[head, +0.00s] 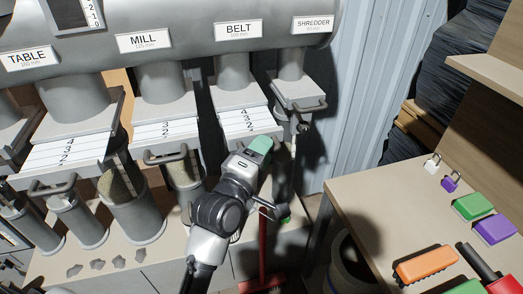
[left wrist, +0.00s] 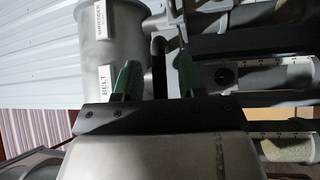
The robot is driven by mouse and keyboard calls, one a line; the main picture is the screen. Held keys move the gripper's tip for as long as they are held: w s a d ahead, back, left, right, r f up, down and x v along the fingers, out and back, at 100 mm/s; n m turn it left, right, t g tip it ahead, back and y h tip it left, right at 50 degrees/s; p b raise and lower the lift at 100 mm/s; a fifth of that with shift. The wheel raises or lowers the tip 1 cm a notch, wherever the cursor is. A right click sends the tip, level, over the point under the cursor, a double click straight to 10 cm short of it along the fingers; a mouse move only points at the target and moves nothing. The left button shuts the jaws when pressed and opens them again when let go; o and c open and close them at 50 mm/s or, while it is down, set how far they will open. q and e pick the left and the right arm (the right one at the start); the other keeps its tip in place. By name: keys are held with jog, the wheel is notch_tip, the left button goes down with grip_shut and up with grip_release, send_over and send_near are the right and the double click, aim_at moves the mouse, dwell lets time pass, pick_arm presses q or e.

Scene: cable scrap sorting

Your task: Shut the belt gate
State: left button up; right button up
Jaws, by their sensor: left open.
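The belt gate (head: 247,121) is the plate under the BELT label (head: 238,30). It is slid out toward me, and its white number scale is showing. My left gripper (head: 261,146), with green fingertips, is at the front end of this plate and hides the gate's handle in the head view. In the left wrist view my left gripper (left wrist: 158,80) is open, its green fingers apart. A dark bar shows between and beyond the fingers; I cannot tell whether they touch it. The BELT label also shows in the left wrist view (left wrist: 106,80). My right gripper is not in view.
The mill gate (head: 166,130) and table gate (head: 68,150) are also out with scales showing. The shredder gate (head: 298,92), with its handle, is close on the right and shows no scale. A table (head: 365,195) with brushes and padlocks stands at the right.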

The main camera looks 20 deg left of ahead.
aim_at(247, 121)
pick_arm(q)
jog(key=shift+c, duration=0.3)
grip_shut()
jog(key=shift+w+a, duration=0.2)
jog(key=shift+w, duration=0.1)
jog(key=w+a, duration=0.2)
jog(key=w, duration=0.1)
jog(key=w+a, duration=0.2)
jog(key=w, duration=0.1)
jog(key=w+a, duration=0.2)
jog(key=w, duration=0.1)
jog(key=shift+w+a, duration=0.2)
jog(key=shift+r, duration=0.15)
jog(key=shift+a, duration=0.1)
